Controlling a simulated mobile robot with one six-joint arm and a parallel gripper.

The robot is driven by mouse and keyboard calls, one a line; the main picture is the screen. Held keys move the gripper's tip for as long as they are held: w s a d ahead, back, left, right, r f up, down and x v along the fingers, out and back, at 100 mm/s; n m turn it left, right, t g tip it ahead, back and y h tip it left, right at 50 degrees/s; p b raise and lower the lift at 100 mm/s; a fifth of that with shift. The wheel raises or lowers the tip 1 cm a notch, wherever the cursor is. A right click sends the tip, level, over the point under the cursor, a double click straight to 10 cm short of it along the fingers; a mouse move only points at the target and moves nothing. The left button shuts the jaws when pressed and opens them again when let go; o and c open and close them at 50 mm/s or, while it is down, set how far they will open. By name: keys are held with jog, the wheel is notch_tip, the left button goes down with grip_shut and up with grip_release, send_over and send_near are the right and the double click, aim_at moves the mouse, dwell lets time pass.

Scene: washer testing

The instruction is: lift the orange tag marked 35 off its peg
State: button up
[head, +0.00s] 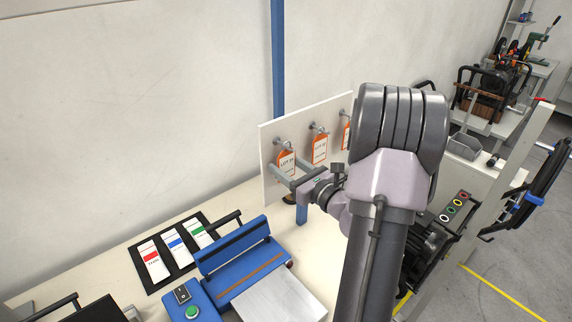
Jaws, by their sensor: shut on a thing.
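The leftmost orange tag (287,160) has a white label reading LOT with a number that looks like 35, though the print is small. It is at the leftmost peg (279,141), upright; I cannot tell whether its hole is still around the peg. My gripper (286,166) reaches in from the right, with a finger on each side of this tag's lower part, and is shut on it. A middle orange tag (320,147) hangs beside it, and a third (346,136) is partly hidden by my arm.
A black tray (151,284) with red, blue and green marked cards lies on the bench at left. A blue device (234,250) with a hinged lid stands in front of the board. A blue post (278,60) rises behind the board. My arm hides the bench's right part.

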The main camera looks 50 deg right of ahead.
jog(key=shift+s+d+r, duration=0.1)
jog(key=shift+s+r, duration=0.05)
jog(key=shift+s, duration=0.2)
jog(key=shift+c, duration=0.7)
jog(key=shift+s+a+r+b, duration=0.15)
jog(key=shift+s+b, duration=0.15)
jog(key=shift+s, duration=0.85)
jog(key=shift+s+a+f+b, duration=0.1)
jog(key=shift+s+a+b, duration=0.15)
jog(key=shift+s, duration=0.85)
jog(key=shift+s+a+r+b, duration=0.1)
jog(key=shift+s+b, duration=0.2)
jog(key=shift+s, duration=0.85)
